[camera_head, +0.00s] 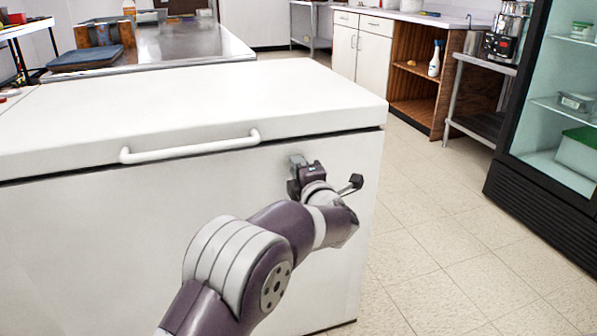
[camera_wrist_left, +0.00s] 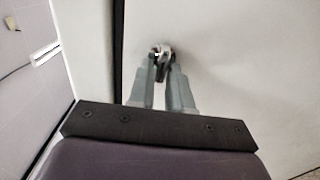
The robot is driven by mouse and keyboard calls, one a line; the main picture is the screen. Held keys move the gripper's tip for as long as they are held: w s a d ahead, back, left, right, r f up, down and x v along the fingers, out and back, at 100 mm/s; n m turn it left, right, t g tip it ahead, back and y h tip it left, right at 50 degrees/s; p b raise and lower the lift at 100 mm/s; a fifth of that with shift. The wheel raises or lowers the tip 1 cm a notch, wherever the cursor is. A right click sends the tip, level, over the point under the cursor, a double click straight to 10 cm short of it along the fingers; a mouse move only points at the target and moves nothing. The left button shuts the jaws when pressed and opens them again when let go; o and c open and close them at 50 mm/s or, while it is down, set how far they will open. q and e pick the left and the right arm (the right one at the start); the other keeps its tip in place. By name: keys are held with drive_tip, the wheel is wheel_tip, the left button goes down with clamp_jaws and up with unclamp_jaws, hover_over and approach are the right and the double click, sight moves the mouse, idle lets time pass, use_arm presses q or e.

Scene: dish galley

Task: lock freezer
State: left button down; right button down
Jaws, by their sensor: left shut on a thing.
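The white chest freezer (camera_head: 120,240) fills the left and middle of the head view. Its lid (camera_head: 200,100) is down, with a thin dark seam under its front edge. A white bar handle (camera_head: 190,149) is on the lid's front. My left gripper (camera_head: 298,162) is at the freezer's front face, below the lid and right of the handle. In the left wrist view its fingers (camera_wrist_left: 166,70) close on a small metal piece (camera_wrist_left: 162,48) at the white face, which looks like a lock key. Its exact turn is too small to tell. My right gripper is not in view.
A steel table (camera_head: 185,43) with a blue tray (camera_head: 86,57) stands behind the freezer. A glass-door fridge (camera_head: 545,210) stands at the right, a wooden shelf unit (camera_head: 412,85) at the back. The tiled floor (camera_head: 430,240) right of the freezer is clear.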

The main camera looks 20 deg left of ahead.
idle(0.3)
use_arm(q)
drive_tip(key=c, duration=1.2)
unclamp_jaws()
drive_tip(key=p+v, duration=0.4)
drive_tip(key=v, duration=0.8)
drive_tip(key=shift+s+d, duration=0.2)
drive_tip(key=shift+s, duration=0.1)
